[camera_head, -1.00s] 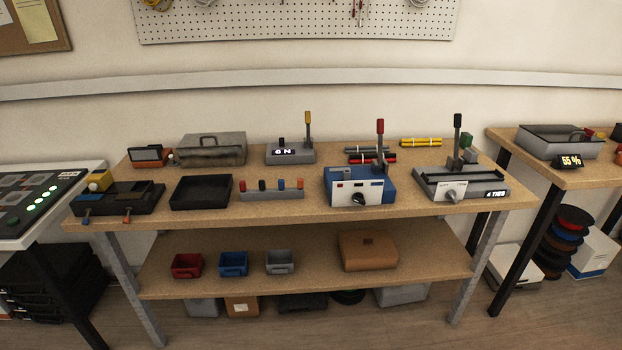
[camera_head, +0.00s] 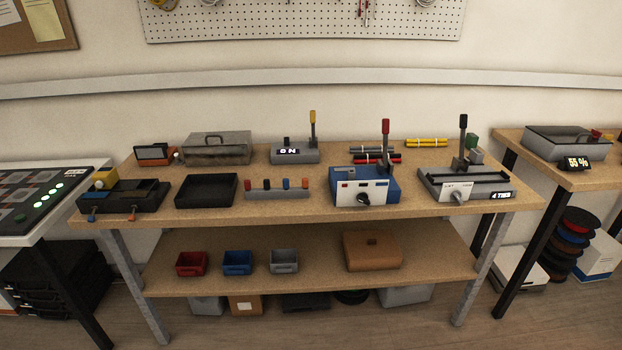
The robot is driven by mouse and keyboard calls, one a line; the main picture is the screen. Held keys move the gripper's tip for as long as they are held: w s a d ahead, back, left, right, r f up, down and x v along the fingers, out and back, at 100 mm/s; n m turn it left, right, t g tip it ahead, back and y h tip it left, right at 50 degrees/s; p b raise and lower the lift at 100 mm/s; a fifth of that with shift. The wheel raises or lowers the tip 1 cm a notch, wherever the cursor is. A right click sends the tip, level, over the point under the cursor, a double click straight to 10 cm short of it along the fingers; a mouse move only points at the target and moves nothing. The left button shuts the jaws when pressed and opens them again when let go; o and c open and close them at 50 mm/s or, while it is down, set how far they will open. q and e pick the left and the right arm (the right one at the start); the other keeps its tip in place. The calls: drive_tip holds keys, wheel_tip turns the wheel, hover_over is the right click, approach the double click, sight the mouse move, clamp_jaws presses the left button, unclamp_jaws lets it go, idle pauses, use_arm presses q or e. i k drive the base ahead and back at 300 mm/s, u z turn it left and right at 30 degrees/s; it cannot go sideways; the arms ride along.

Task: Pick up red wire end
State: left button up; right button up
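Red and black rod-like pieces (camera_head: 377,159) lie at the back of the wooden workbench, behind the blue and white machine; I cannot tell whether one is the red wire end. A grey strip (camera_head: 277,194) with several coloured pegs, one of them red, stands near the bench's front edge. No loose red wire end can be made out clearly at this size. Neither of my grippers shows in the head view.
The workbench (camera_head: 300,210) holds a black tray (camera_head: 206,191), a blue and white machine (camera_head: 364,186) with a red-topped lever and a grey device (camera_head: 465,184) with a black-topped lever. Red, blue and grey bins stand on the lower shelf (camera_head: 310,282). Tables flank the bench.

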sight(247, 183)
drive_tip(key=u, duration=0.55)
drive_tip(key=k, duration=1.25)
drive_tip(key=z, duration=0.25)
drive_tip(key=i, duration=1.6)
drive_tip(key=u, duration=0.7)
